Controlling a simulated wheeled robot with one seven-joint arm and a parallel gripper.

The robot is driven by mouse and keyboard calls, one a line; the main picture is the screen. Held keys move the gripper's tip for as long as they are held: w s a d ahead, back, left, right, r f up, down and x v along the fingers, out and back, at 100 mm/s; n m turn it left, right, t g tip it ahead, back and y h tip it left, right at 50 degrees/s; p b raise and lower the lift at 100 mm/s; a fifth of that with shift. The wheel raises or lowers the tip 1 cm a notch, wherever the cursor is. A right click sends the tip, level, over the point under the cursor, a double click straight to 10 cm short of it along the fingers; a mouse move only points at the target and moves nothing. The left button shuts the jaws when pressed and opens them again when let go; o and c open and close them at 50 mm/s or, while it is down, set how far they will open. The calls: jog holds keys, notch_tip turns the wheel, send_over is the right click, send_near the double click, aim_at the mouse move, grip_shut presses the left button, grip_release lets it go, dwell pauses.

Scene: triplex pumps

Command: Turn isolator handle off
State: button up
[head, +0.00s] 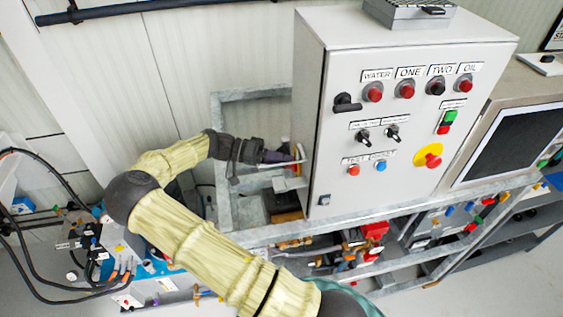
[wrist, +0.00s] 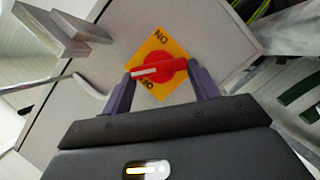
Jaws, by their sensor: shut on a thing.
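The red isolator handle (wrist: 158,70) is a round knob with a bar and a pale stripe. It sits on a yellow plate (wrist: 155,41) marked ON at the top and OFF at the bottom in the wrist view. The bar lies roughly crosswise between the two marks. My gripper (wrist: 161,73) has one purple finger at each end of the bar and is shut on it. In the head view my gripper (head: 290,157) is at the left side of the grey control cabinet (head: 311,120); the handle is hard to make out there.
The cabinet front has a black lever (head: 347,103), several buttons and a red emergency stop (head: 432,160). A metal frame (head: 222,200) stands under and beside the cabinet. A screen (head: 510,140) is at the right. A grey bracket (wrist: 65,33) shows near my gripper.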

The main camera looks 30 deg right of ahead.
jog(key=n, duration=0.2)
jog(key=n+g+h, duration=0.1)
jog(key=n, duration=0.1)
jog(key=n+g+b, duration=0.1)
jog(key=shift+w+f+n, duration=0.2)
jog(key=shift+f+n, duration=0.15)
jog(key=shift+n, duration=0.05)
dwell(0.3)
jog(key=o, duration=0.7)
